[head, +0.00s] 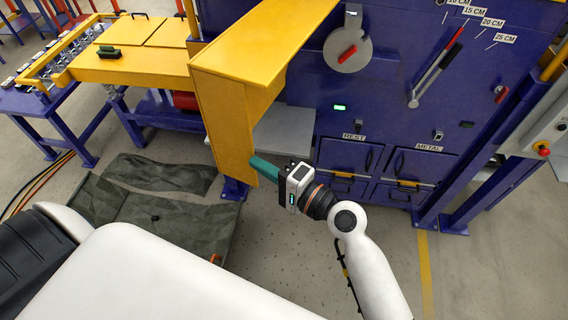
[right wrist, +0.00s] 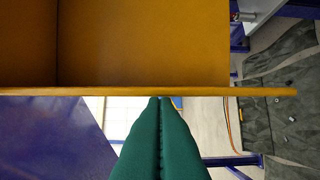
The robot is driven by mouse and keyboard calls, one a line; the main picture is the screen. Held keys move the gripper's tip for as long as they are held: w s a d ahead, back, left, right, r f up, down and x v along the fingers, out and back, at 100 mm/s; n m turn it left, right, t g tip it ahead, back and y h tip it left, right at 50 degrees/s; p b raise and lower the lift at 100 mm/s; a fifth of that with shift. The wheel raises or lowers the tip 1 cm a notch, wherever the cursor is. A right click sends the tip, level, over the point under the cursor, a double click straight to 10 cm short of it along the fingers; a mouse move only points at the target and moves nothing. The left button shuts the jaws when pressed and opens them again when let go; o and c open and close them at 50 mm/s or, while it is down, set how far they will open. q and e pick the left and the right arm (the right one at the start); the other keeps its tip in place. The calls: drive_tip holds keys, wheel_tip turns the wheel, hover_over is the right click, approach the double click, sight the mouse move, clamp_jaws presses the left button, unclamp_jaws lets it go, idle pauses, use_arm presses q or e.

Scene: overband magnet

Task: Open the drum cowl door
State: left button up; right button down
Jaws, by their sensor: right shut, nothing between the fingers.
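The yellow drum cowl door (head: 228,125) is a folded sheet panel that stands out from the blue machine, with a gap between its lower part and the cabinet front. Its hinge line cannot be made out. My right gripper (head: 256,163) is shut and empty, its green fingers at the panel's lower right edge. In the right wrist view the yellow panel (right wrist: 140,45) fills the top, and the shut fingertips (right wrist: 160,99) lie right at its edge; I cannot tell whether they touch. My left gripper is not in view.
The blue cabinet (head: 300,115) carries a round plate with a red handle (head: 347,54), a lever on a scale, and REST and METAL doors. A yellow-covered conveyor (head: 140,65) stands left. A grey-green mat (head: 160,215) lies on the floor. Bare floor shows below the cabinet.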

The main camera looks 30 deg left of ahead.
drive_tip(key=shift+s+a, duration=0.25)
drive_tip(key=shift+a, duration=0.45)
drive_tip(key=shift+s+a, duration=0.2)
drive_tip(key=shift+a, duration=0.5)
drive_tip(key=shift+d, duration=0.1)
drive_tip(key=shift+d, duration=0.1)
